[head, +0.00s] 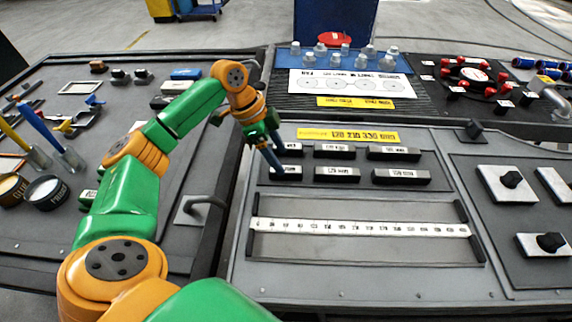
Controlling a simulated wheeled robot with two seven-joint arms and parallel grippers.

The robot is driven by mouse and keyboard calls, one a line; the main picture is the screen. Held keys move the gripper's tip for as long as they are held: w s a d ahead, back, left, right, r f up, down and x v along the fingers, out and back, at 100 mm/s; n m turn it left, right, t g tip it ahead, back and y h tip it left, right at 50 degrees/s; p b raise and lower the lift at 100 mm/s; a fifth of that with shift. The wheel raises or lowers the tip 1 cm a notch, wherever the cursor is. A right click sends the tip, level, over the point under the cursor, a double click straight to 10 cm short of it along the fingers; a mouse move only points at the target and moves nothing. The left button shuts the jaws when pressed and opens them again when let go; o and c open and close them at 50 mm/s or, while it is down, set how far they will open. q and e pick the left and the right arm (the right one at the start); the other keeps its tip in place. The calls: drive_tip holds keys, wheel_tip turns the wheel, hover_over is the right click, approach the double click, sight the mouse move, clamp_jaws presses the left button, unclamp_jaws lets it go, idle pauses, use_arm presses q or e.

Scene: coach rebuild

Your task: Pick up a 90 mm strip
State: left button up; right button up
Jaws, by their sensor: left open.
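Dark strips with white labels lie in two rows on the right-hand bench. The back row has a left strip (291,146), a middle strip (335,151) and a longer right strip (394,153). The front row has a left strip (291,173), a middle strip (337,174) and a longer right strip (401,177). The labels are too small to read, so I cannot tell which is 90 mm. My left gripper (277,174) is open and points down at the left strips, partly hiding them. I cannot tell whether it touches one. My right gripper is not in view.
A ruler (350,228) lies in a recessed tray (380,250) in front of the strips. A yellow label (350,134) sits behind them. Black knobs (511,179) stand to the right. A bent handle (205,204) and two cups (45,190) are on the left bench.

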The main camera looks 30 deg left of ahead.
sight(285, 168)
use_arm(q)
drive_tip(key=x, duration=0.4)
drive_tip(key=shift+s, duration=0.25)
drive_tip(key=shift+w+a+f, duration=0.1)
clamp_jaws()
